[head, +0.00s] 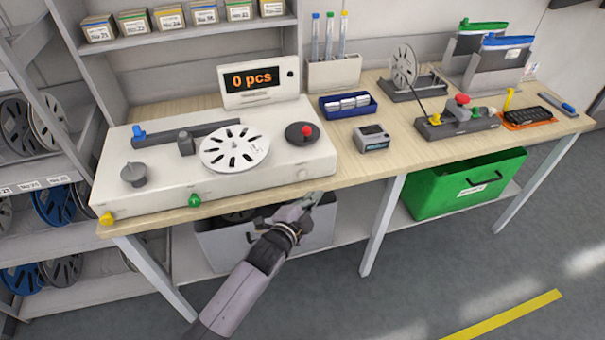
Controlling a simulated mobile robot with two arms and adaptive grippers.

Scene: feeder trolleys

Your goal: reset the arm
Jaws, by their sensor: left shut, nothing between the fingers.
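My left arm comes up from the lower left in the head view. Its gripper (312,199) is at the front edge of the workbench (352,178), below the white reel counter (218,163). The gripper is shut and empty. It is in front of a grey bin on the lower shelf and partly hides it. My right gripper is not in the picture.
A green crate (462,187) and the grey bin (226,247) sit under the bench. Racks of reels (52,205) stand at the left. A small grey device (371,138) lies near the bench edge. The floor (420,270) in front is clear.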

